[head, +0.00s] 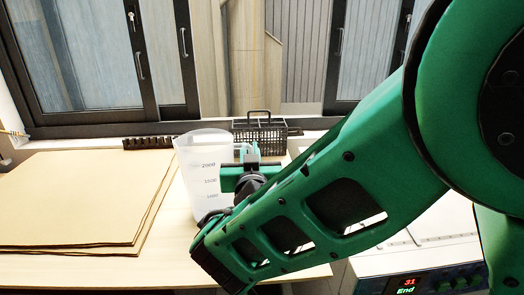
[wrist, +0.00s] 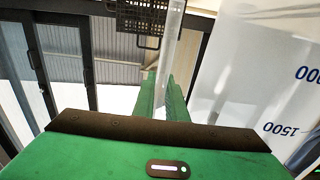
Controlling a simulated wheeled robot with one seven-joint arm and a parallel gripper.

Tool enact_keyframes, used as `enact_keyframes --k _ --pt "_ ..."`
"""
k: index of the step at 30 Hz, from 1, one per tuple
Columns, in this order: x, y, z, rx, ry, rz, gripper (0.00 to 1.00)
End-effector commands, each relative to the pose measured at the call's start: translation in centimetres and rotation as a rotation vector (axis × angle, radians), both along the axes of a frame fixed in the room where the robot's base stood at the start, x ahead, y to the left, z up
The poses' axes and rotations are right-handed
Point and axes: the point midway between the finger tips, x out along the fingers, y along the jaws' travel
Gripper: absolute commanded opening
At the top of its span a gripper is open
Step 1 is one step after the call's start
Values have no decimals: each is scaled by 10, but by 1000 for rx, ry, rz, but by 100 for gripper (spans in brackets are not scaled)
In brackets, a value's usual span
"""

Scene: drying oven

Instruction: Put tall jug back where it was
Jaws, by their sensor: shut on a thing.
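The tall jug (head: 198,182) is a translucent white measuring jug with printed volume marks, roughly upright at the middle of the head view. Its handle side faces right. My gripper (head: 249,163) is at the jug's right side, shut on the handle. In the wrist view the green fingers (wrist: 166,98) close around the pale handle strip (wrist: 172,45). The jug's marked wall (wrist: 255,85) fills the right of that view, with its numbers upside down.
A stack of brown sheets (head: 80,198) covers the table's left. A black wire basket (head: 262,137) and a low black rack (head: 150,142) stand at the back by the window. A device with a lit display (head: 408,286) is at lower right. Bare table (head: 170,262) shows in front.

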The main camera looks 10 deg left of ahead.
Motion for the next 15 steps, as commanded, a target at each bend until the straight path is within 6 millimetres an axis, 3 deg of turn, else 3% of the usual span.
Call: enact_keyframes --k 8,9,11,15 --pt "0 0 -1 0 -1 0 0" --pt "0 0 -1 0 0 0 19" --pt "0 0 -1 0 0 0 31" --pt "0 0 -1 0 0 0 31"
